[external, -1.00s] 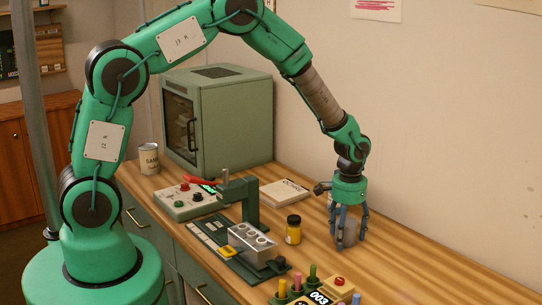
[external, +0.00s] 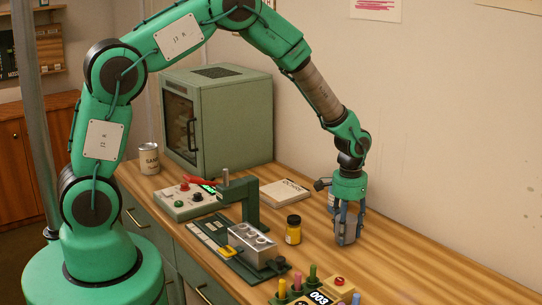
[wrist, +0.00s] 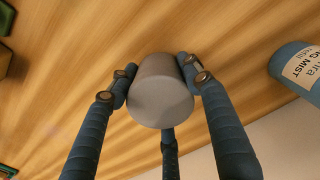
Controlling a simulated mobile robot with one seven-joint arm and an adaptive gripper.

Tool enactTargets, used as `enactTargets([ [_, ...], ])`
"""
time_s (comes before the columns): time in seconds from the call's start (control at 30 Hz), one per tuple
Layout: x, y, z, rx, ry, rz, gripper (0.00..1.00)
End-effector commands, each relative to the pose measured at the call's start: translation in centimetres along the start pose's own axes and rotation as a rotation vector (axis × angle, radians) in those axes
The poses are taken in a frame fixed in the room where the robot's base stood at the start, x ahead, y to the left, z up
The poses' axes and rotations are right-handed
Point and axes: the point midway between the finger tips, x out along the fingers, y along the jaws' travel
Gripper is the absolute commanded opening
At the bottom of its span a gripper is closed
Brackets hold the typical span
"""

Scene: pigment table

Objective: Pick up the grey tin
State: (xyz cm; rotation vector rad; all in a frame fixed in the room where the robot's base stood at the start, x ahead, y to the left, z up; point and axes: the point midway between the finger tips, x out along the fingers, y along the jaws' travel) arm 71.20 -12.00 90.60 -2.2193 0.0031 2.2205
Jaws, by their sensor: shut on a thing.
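The grey tin (external: 346,237) is a small plain cylinder at the right of the wooden table in the external view. My gripper (external: 347,232) points down over it, with its blue-grey fingers shut around its sides. In the wrist view the tin (wrist: 160,98) sits between the fingertips of my gripper (wrist: 158,82), with its pale round end facing the camera. Two fingers touch its upper sides and a third is below it in the picture. I cannot tell whether its base is off the table.
A blue can with a label (wrist: 296,72) stands close by in the wrist view. A yellow jar (external: 293,230) is left of my gripper. A metal block (external: 252,244) on a green stand and a white book (external: 286,192) are farther left.

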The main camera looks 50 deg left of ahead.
Motion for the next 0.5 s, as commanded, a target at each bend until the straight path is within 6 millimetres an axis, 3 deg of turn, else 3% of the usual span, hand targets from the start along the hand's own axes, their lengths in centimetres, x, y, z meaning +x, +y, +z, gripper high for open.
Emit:
enactTargets([
  [0.17,-2.6,0.0,-0.1,0.000,0.003,0.001,0.18],
  [0.5,-2.9,-1.0,6.0,0.000,0.000,0.000,0.18],
])
